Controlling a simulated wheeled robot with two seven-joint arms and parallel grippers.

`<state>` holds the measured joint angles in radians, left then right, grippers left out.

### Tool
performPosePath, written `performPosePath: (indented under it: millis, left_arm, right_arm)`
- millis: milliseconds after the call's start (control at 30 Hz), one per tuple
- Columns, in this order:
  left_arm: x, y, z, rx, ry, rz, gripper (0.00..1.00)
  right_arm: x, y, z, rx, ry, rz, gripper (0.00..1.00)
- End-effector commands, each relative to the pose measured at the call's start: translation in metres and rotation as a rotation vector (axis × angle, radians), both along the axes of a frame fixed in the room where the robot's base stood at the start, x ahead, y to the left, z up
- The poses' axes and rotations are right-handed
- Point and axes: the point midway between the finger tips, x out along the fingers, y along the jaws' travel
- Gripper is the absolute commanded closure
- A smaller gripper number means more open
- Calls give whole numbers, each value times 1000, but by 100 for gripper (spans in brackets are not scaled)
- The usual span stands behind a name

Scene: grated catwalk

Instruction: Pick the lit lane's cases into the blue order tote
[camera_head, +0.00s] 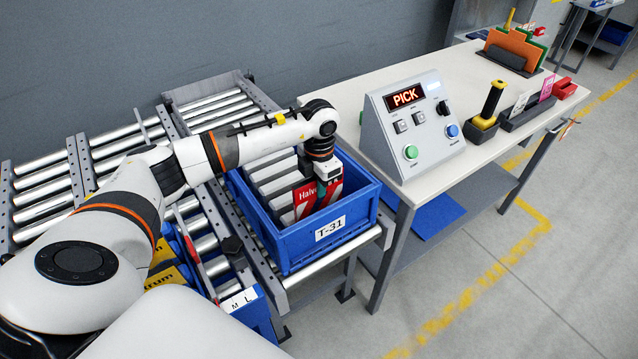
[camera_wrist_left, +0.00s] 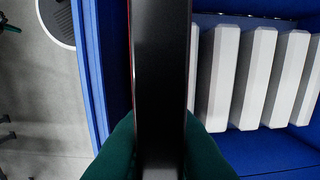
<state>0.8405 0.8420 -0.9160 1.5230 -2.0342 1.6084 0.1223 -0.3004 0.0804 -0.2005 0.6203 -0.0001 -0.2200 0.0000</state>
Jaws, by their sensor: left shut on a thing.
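The blue order tote (camera_head: 290,252), labelled T-31, stands on the roller conveyor. My left gripper (camera_head: 329,188) reaches down into its right side, shut on a case (camera_head: 333,196) with a red and white face. In the left wrist view, the held case (camera_wrist_left: 162,70) is a dark upright slab between the green fingertips (camera_wrist_left: 160,150). Several white-edged cases (camera_wrist_left: 227,75) stand in a row beside it in the tote; the red front of one, reading "Halv", shows as a red case (camera_head: 305,197). Whether the held case touches the tote floor is hidden. My right gripper is out of view.
A grey control box (camera_head: 415,125) with a lit PICK display stands on the white bench (camera_head: 365,80) right of the tote. Yellow cases (camera_head: 165,277) and a blue bin (camera_head: 250,312) marked M L sit in the lanes at lower left. Roller lanes (camera_head: 40,180) run left.

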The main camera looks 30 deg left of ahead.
Motion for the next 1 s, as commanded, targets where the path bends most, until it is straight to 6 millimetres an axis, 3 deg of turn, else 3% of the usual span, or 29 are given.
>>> performPosePath:
  millis: [600,1000]
  left_arm:
    - [0,0,-26,0,0,0,100]
    - [0,0,-26,0,0,0,100]
  right_arm:
    - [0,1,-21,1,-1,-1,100]
    - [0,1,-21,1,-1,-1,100]
